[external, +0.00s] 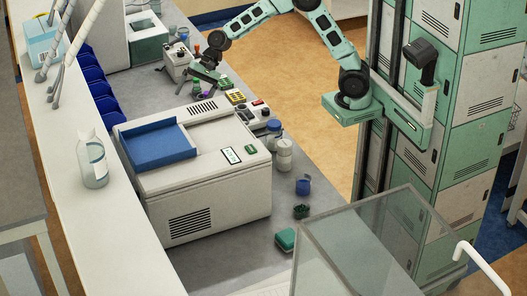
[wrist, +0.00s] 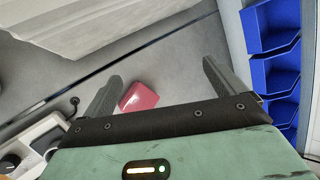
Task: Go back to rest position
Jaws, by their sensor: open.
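My gripper (external: 200,76) hangs over the far part of the grey bench, at the end of my green arm reaching in from the right. In the wrist view my gripper (wrist: 158,78) is open, with its two dark fingers spread wide and nothing held. A small pink-red block (wrist: 138,97) lies on the bench surface, seen between the fingers and closer to the left one. The gap between the fingers and the bench is hard to judge.
A white machine with a blue tray (external: 158,146) stands on the near bench. Blue bins (external: 96,78) line the left side; they show in the wrist view (wrist: 272,30) at right. Small bottles and devices crowd around my gripper. A knobbed device (wrist: 25,150) is at lower left.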

